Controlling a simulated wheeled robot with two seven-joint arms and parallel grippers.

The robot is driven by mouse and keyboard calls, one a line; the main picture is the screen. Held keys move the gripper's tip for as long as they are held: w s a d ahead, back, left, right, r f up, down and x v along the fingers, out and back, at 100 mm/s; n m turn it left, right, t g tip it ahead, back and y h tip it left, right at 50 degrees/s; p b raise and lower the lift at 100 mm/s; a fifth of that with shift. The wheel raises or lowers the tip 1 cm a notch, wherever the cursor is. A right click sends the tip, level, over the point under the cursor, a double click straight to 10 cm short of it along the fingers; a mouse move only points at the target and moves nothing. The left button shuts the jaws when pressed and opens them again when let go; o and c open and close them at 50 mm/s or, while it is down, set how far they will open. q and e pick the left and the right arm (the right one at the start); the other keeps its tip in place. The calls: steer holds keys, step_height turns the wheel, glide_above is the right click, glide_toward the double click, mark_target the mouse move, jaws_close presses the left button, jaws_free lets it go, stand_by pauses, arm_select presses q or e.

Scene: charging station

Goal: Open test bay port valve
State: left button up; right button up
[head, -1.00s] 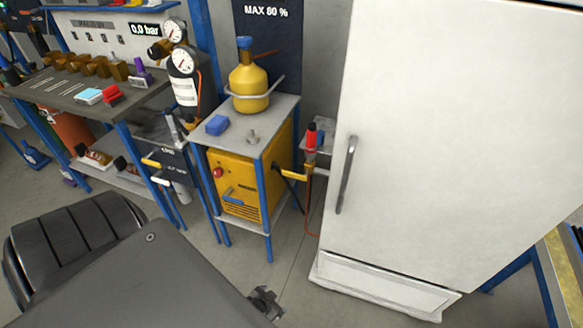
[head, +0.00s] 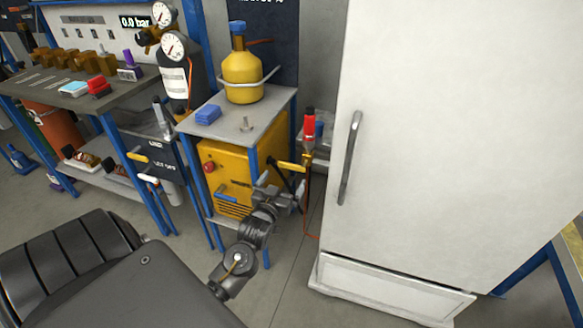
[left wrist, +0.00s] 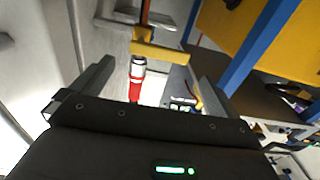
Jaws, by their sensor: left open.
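A yellow valve lever (head: 290,166) sticks out to the left, near the fridge-like white cabinet, just below an upright red cylinder with a black top (head: 309,124). My left gripper (head: 281,187) is open and empty just below and in front of the lever, apart from it as far as I can tell. In the left wrist view the yellow lever (left wrist: 160,53) lies crosswise ahead of the open fingers, with a red and silver cylinder (left wrist: 136,80) beside it. The valve body is partly hidden. My right gripper is not in view.
The white cabinet (head: 440,130) stands close on the right, with a long handle. A yellow machine (head: 225,165) sits in a blue-legged stand to the left, with a yellow bottle (head: 243,76) on top.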

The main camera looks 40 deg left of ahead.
mark_target(291, 168)
arm_select(q)
steer(key=x, duration=0.8)
steer(key=shift+w, duration=0.1)
steer(key=c, duration=1.1)
steer(key=shift+f, duration=0.1)
steer(key=shift+c, duration=0.3)
